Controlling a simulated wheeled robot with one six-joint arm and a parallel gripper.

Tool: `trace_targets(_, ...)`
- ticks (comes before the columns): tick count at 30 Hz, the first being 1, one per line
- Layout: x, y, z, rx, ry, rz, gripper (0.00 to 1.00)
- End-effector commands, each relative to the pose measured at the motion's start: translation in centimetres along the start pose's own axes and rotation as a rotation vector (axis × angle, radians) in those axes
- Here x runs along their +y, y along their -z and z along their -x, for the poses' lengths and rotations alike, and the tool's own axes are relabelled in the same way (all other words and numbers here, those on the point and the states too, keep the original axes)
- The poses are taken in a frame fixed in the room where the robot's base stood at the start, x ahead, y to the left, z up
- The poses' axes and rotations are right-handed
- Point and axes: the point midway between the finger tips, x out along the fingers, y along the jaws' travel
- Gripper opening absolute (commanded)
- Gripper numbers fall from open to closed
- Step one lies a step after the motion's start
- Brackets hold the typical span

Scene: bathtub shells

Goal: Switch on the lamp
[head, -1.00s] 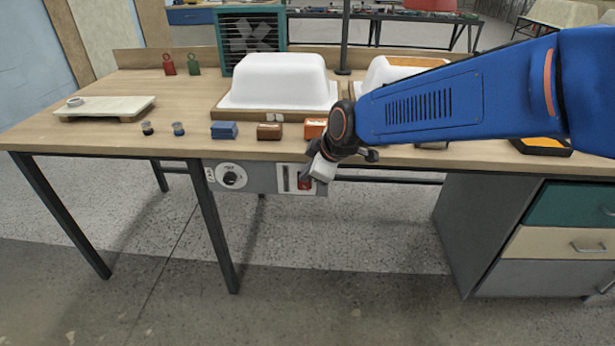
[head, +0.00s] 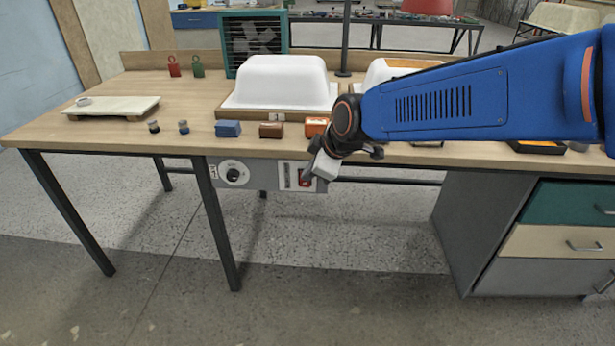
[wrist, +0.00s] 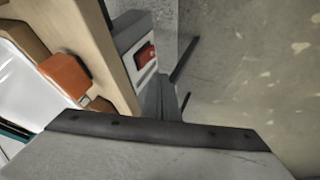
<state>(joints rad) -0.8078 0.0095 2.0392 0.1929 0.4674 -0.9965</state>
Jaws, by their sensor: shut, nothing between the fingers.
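A grey control panel (head: 265,178) hangs under the table's front edge. It carries a round dial (head: 234,174), a slot-like slider (head: 288,176) and a red switch (head: 305,183). The red switch also shows in the wrist view (wrist: 146,54), set in a pale plate on the panel. My gripper (head: 308,174) is shut and empty, pointing down just in front of the switch. I cannot tell whether it touches the switch. In the wrist view my gripper's grey body fills the bottom.
White tub shells (head: 280,80) sit on the wooden table (head: 105,125). A blue block (head: 228,129), a brown block (head: 271,130) and an orange block (head: 316,126) line the front edge. A green-framed fan (head: 254,17) stands behind. Drawers (head: 570,243) are at right.

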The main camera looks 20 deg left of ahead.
Motion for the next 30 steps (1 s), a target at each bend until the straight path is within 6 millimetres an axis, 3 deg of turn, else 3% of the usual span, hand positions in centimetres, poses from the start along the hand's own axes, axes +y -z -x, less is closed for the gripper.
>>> trace_targets(9, 1.1, 0.3, 5.2, 0.002, -0.003, 0.0, 0.0)
trace_targets(15, 1.5, 0.3, 7.2, 0.001, -0.001, 0.0, 0.0)
trace_targets(30, 1.6, 0.0, 7.8, -0.002, -0.002, -0.007, 0.0)
